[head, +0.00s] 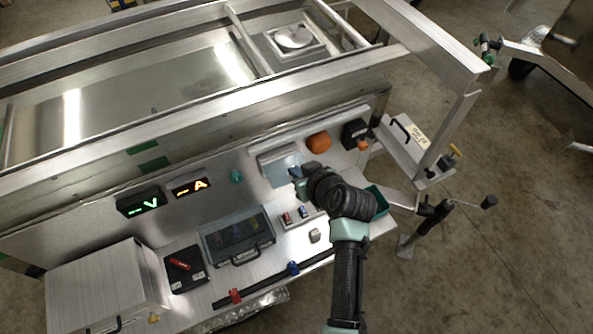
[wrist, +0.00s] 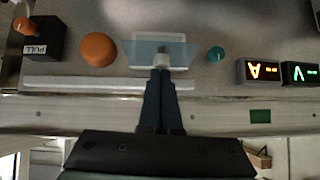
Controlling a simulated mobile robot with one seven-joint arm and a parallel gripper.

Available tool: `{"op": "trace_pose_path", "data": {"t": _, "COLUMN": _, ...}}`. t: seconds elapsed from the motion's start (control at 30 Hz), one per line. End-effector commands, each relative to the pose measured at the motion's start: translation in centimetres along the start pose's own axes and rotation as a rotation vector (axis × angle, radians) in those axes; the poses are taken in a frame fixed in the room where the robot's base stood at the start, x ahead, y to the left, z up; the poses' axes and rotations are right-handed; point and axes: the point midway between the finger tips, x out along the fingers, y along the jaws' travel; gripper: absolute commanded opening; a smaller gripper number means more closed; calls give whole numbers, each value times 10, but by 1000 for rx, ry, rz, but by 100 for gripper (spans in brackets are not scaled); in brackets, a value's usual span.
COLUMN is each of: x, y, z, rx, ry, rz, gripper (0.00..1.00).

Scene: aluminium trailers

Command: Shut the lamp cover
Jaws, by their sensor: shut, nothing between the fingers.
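The lamp cover (head: 281,168) is a pale blue, see-through pane in a light housing on the upright metal panel in the head view. In the wrist view the pane (wrist: 181,50) lies straight ahead of my fingertips, over a whitish block. My gripper (head: 296,174) is at the lower right part of the cover in the head view. It also shows in the wrist view (wrist: 161,70), with its fingers together and empty. The tips overlap the pane's edge; I cannot tell whether they touch it. How far the cover stands open is unclear.
An orange dome (head: 319,142) and a black switch box (head: 355,133) sit right of the cover. A teal knob (head: 236,177) and two lit meters (head: 190,186) are to its left. Below, a tool case (head: 238,236) and small switches (head: 296,217) occupy the shelf.

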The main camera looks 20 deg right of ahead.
Motion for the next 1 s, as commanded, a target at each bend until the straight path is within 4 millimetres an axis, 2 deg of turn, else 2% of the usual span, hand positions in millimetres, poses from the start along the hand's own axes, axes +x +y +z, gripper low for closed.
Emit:
{"op": "trace_pose_path", "data": {"t": 0.47, "x": 5, "y": 1, "z": 12, "rx": -1, "ry": 74, "rz": -3, "gripper": 0}}
{"op": "trace_pose_path", "data": {"t": 1.0, "x": 18, "y": 2, "z": 40, "rx": -13, "ry": 327, "rz": -12, "gripper": 0}}
